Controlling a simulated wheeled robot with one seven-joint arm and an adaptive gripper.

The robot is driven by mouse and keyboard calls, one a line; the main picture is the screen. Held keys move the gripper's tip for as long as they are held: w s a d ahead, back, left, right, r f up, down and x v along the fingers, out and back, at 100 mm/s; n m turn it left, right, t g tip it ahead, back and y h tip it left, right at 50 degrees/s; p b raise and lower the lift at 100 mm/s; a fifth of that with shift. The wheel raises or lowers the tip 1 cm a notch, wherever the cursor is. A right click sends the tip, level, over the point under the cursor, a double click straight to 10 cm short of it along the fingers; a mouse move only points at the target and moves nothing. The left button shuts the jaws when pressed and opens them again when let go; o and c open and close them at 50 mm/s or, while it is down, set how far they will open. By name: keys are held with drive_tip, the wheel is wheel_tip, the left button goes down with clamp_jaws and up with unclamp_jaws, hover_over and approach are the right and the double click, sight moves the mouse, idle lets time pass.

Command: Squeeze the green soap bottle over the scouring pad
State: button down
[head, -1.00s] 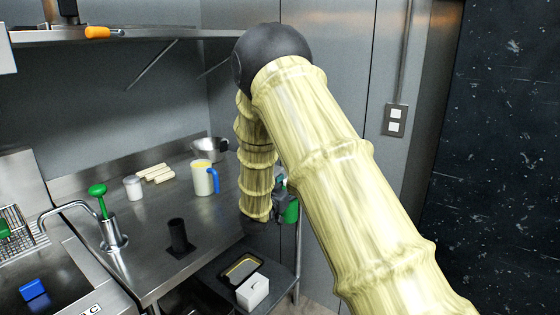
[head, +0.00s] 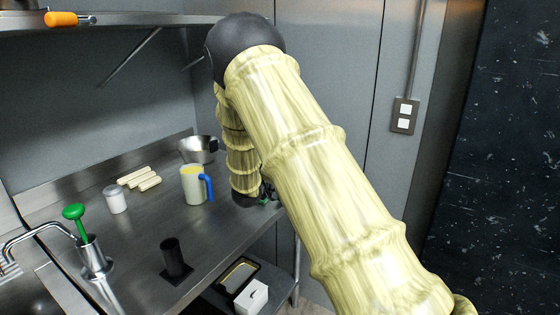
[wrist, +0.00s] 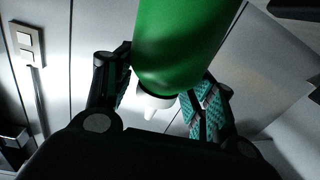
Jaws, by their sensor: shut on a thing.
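In the wrist view the green soap bottle (wrist: 185,35) fills the upper middle, with its white nozzle (wrist: 155,102) toward the camera. My gripper (wrist: 163,75) is shut on the bottle, with one dark finger on each side and teal-patterned pads showing. In the head view my gripper (head: 268,193) is mostly hidden behind my arm, near the right end of the steel counter, and the bottle cannot be made out. I see no scouring pad that I can identify in the current views.
On the counter (head: 130,235) stand a jug with a blue handle (head: 194,185), a steel pan (head: 199,150), a white shaker (head: 115,200), pale rolls (head: 140,178) and a black cylinder (head: 174,260). A shelf runs above.

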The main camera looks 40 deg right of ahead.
drive_tip(key=shift+s+d+f+n+p, duration=0.2)
drive_tip(key=shift+d+f+n+p, duration=0.05)
drive_tip(key=shift+n+p, duration=0.6)
drive_tip(key=n+p, duration=0.1)
drive_tip(key=s+f+n+p, duration=0.1)
drive_tip(key=n, duration=0.1)
drive_tip(key=shift+s+d+n, duration=0.15)
drive_tip(key=shift+d+n, duration=0.05)
drive_tip(key=shift+n, duration=0.05)
drive_tip(key=n+p, duration=0.1)
drive_tip(key=n, duration=0.1)
drive_tip(key=s+f+n+p, duration=0.1)
drive_tip(key=n, duration=0.1)
drive_tip(key=d+f+n+p, duration=0.1)
drive_tip(key=shift+s+f+n, duration=0.1)
drive_tip(key=shift+s+n, duration=0.3)
drive_tip(key=f+n, duration=0.1)
drive_tip(key=n, duration=0.1)
drive_tip(key=f+n+p, duration=0.1)
drive_tip(key=f+n, duration=0.2)
drive_tip(key=n, duration=0.1)
drive_tip(key=shift+s+d+f, duration=0.1)
drive_tip(key=shift+s+f, duration=0.15)
drive_tip(key=shift+f, duration=0.05)
drive_tip(key=c, duration=1.3)
unclamp_jaws()
clamp_jaws()
